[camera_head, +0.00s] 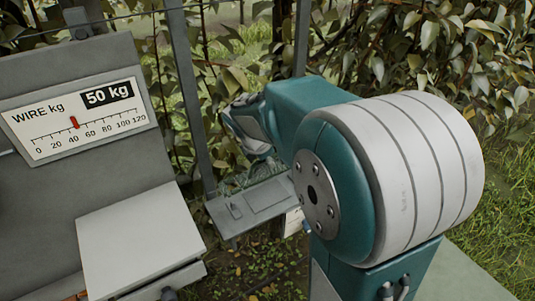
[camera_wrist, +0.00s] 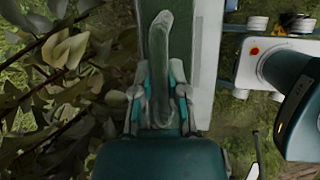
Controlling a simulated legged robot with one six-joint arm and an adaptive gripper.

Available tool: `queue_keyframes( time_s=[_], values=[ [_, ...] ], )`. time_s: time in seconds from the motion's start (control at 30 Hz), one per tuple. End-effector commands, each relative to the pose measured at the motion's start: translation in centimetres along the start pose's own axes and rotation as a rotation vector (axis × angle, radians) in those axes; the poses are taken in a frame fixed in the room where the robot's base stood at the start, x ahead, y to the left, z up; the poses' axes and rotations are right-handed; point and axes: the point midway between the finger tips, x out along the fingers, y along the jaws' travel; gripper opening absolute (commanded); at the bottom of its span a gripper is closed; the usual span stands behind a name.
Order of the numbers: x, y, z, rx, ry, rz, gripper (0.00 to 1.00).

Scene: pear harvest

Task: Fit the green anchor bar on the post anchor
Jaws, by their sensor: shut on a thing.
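In the wrist view, my gripper (camera_wrist: 160,98) is shut on a long grey-green bar with a slightly bent tip, which I take for the green anchor bar (camera_wrist: 162,52). The bar points away from the palm, between the two fingers. In the head view, my gripper (camera_head: 246,122) shows only in part, beside the grey upright post (camera_head: 188,85), with leaves behind it; the bar cannot be told there. I cannot make out the post anchor for sure. A pale upright face (camera_wrist: 207,65) runs close to the right of the bar in the wrist view; contact cannot be told.
A grey stand with a gauge plate (camera_head: 75,118) reading "WIRE kg" and "50 kg" fills the left; its red pointer is near 40. A small grey tray (camera_head: 250,203) sits low by the post. Dense leaves (camera_head: 430,60) crowd behind. Open grass (camera_head: 515,200) lies right.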

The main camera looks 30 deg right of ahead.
Motion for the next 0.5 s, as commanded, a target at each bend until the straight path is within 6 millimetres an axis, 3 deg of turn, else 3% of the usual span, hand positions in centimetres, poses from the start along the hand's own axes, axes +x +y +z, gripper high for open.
queue_keyframes(
  time_s=[0.5],
  values=[
    [2.8,-0.6,-1.1,-0.001,0.000,0.000,0.00]
  ],
)
